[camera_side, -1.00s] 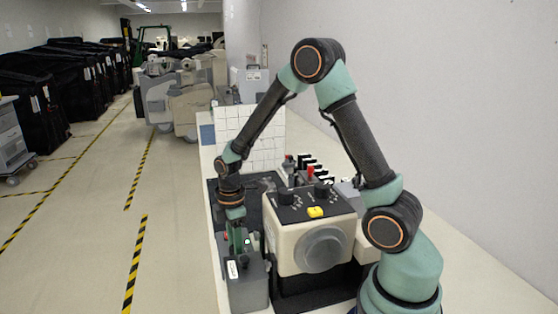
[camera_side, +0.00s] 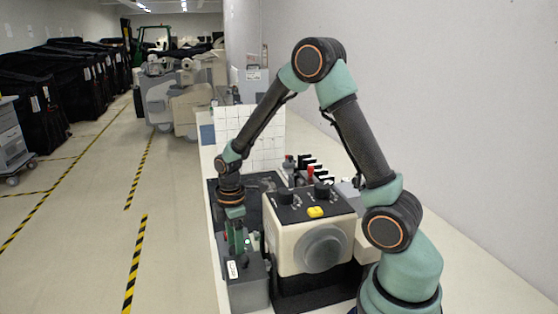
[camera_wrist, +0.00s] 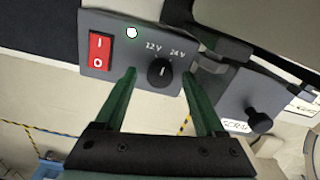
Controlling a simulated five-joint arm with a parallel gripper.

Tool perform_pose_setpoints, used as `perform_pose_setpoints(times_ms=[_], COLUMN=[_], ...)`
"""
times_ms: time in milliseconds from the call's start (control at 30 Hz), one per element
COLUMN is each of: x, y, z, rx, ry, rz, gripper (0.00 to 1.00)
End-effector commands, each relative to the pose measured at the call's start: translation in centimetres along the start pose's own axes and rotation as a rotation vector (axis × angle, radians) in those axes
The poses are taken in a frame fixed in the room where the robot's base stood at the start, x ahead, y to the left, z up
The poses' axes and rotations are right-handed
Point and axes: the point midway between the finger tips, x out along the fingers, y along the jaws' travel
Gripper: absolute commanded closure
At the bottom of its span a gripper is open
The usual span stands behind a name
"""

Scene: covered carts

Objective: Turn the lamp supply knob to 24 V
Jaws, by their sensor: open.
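The lamp supply panel (camera_wrist: 103,72) is a grey plate in the wrist view. My gripper (camera_wrist: 159,75) is open, one green finger on each side of the knob, with visible gaps. Its fingers also show in the side view (camera_side: 237,238), where the knob is hidden.
A grey box (camera_wrist: 252,98) with a partly hidden "SCRA" label and black knob sits right of the panel; a grey box with a white label (camera_side: 232,269) stands below my gripper in the side view. A cream machine (camera_side: 310,245) with a yellow button is close on the right.

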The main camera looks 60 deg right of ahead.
Motion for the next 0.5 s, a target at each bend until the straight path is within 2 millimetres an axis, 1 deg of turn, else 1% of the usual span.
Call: perform_pose_setpoints(times_ms=[167, 400, 500], x=[-2.2, -7.2, -9.0], y=[0.1, 0.1, 0.1], z=[-0.1, -0.1, 0.0], rx=[0.0, 0.0, 0.001], ry=[0.002, 0.003, 0.003], rz=[0.005, 0.007, 0.006], gripper=[0.28, 0.28, 0.28])
